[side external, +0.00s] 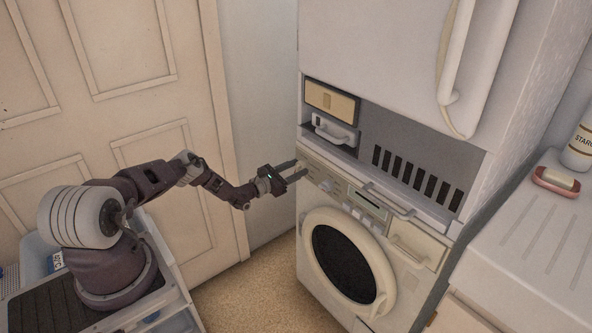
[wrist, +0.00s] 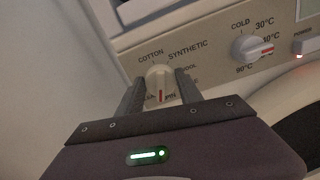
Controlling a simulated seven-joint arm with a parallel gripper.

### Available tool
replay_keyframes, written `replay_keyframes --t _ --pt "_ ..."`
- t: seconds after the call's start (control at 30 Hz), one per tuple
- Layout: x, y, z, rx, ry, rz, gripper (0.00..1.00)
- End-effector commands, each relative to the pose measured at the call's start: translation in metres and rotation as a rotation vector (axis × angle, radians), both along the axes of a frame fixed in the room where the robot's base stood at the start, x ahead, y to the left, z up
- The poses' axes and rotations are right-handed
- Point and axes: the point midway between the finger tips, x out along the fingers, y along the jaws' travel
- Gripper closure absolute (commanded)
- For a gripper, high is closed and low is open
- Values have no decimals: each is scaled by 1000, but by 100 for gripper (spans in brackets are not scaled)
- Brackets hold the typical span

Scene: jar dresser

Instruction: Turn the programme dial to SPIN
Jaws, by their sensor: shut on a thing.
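The programme dial (wrist: 159,76) is a cream knob with a red pointer line on the washer's control panel. My gripper (side external: 301,168) is shut on it, with one dark finger on each side in the wrist view. The red line points down in the picture, close to the left of a partly hidden label ending in "PIN". COTTON, SYNTHETIC and a label ending in "OOL" show around the dial. Another label at lower left is mostly covered by my finger. The washing machine (side external: 392,278) stands below a cabinet, and its round door is shut.
A temperature dial (wrist: 250,46) with a red pointer sits to the right, towards its 40° mark. A power button (wrist: 305,45) with a red light is beyond it. A handled ledge (side external: 388,200) juts out above the panel. A counter with a soap dish (side external: 556,182) stands at right.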

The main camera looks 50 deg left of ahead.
Motion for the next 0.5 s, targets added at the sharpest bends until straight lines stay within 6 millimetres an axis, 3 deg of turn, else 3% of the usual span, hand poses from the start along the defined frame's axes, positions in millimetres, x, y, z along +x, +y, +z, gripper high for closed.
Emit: replay_keyframes --t 0.5 --pt "-1 2 -1 -321 1 2 98"
